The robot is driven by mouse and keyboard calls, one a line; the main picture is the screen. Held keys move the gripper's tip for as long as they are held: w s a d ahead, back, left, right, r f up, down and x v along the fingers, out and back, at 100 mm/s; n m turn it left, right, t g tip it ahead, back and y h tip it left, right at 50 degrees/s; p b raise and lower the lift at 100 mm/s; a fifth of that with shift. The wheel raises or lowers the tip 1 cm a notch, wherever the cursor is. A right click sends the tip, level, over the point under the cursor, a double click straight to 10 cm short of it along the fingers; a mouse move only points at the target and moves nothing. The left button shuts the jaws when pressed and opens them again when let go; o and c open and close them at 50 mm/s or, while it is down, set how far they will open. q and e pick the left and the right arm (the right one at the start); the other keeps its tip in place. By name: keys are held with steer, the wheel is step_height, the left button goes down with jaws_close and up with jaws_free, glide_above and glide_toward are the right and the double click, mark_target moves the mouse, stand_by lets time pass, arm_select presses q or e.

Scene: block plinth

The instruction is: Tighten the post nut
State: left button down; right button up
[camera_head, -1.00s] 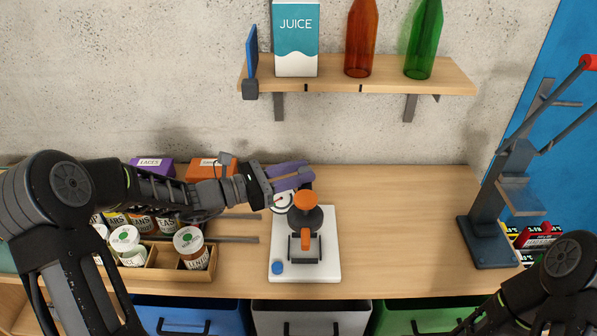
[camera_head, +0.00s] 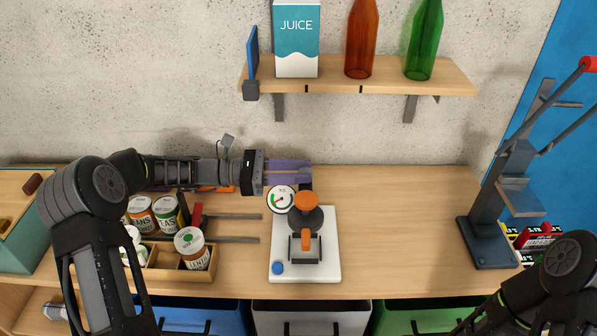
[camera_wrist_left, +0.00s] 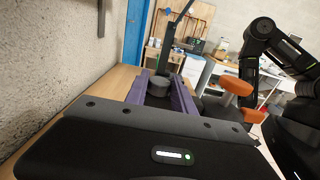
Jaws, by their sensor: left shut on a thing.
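My left gripper (camera_head: 290,171) reaches in level from the left, behind the orange-knobbed device (camera_head: 304,218) on its white base plate (camera_head: 325,262). Its purple fingers are shut on the post nut, a dark grey round piece (camera_wrist_left: 158,86) between the fingertips in the left wrist view. In the head view the fingers mostly hide the nut; a dark post shows just below them. A round dial gauge (camera_head: 281,198) with a red and green scale stands beside the post, left of the orange knob (camera_head: 304,200). My right gripper is out of view; only part of its arm shows at lower right.
A wooden tray (camera_head: 180,274) with jars lies left of the plate. A shelf (camera_head: 440,86) holds a juice carton (camera_head: 297,38) and bottles above. A dark lever press (camera_head: 490,240) stands at the right. The bench between plate and press is clear.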

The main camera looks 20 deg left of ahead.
arm_select(q)
steer(key=shift+g, duration=0.3)
steer(key=c, duration=1.1)
jaws_free()
steer(key=shift+o, duration=0.2)
steer(key=b+v, duration=0.1)
steer(key=v, duration=0.5)
steer(key=shift+a, duration=0.15)
steer(key=shift+v, duration=0.75)
